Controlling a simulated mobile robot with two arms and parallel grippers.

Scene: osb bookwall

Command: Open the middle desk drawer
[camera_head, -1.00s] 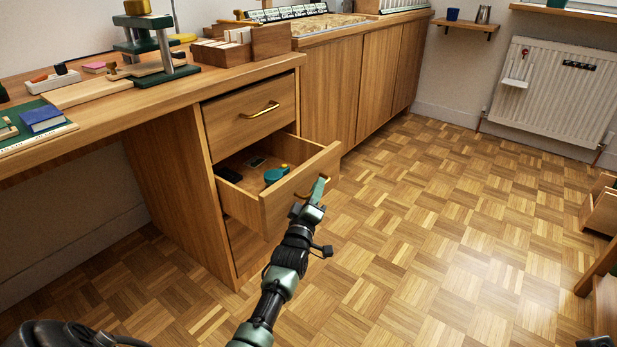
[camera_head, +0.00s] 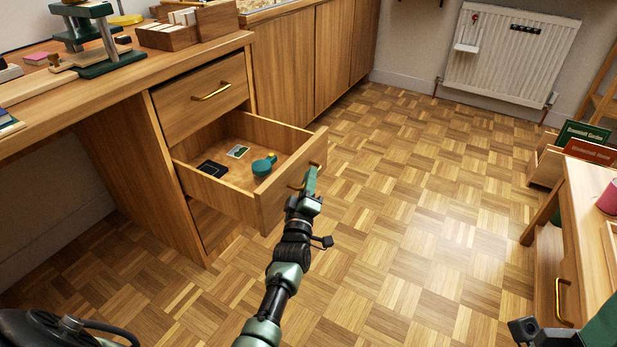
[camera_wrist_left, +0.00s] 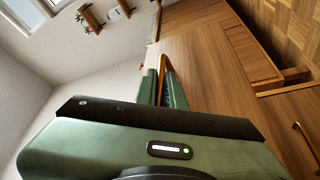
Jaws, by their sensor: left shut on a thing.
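The middle desk drawer (camera_head: 279,196) is pulled well out of the wooden desk. Inside it lie a teal round object (camera_head: 263,166), a dark flat item (camera_head: 212,168) and a small card (camera_head: 238,151). My left gripper (camera_head: 309,183) is at the drawer's front, shut on its brass handle (camera_head: 296,186). In the left wrist view the handle (camera_wrist_left: 162,70) runs between the fingers of the gripper (camera_wrist_left: 161,88). The top drawer (camera_head: 205,98) above is closed. My right gripper (camera_head: 545,330) shows only in part at the bottom right edge; its fingers cannot be made out.
The parquet floor (camera_head: 400,220) in front of the drawer is clear. A wooden table with a drawer (camera_head: 568,285) stands at the right, with a crate of signs (camera_head: 545,165) behind it. A white radiator (camera_head: 510,55) is on the back wall.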

